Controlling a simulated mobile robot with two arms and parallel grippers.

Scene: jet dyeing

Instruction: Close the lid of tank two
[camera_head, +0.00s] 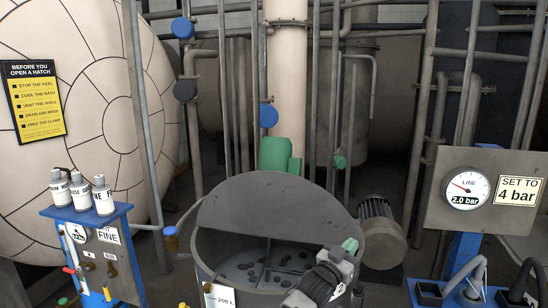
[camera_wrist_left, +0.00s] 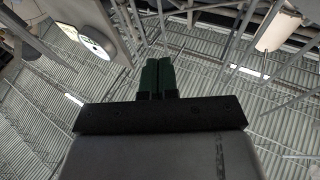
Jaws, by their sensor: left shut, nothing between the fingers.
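A round grey tank (camera_head: 205,255) with a "200 L" label stands at the bottom middle of the head view. A dark grey rounded panel, which looks like its raised lid (camera_head: 275,200), stands up along the far side. The tank's inside shows, with dark spots on its floor. No number "two" is readable on it. My left gripper (camera_head: 350,245) is in front of the tank's right side, its green fingertips near the right rim. I cannot tell whether it touches. In the left wrist view its green fingers (camera_wrist_left: 158,70) are together, empty, against the ceiling. My right gripper is not in view.
A blue stand (camera_head: 90,215) with several bottles is at the left, before a large pale vessel (camera_head: 110,110). A gauge panel (camera_head: 485,195) reading 2.0 bar is at the right, beside a "SET TO 4 bar" sign. Pipes and a motor (camera_head: 380,230) stand behind the tank.

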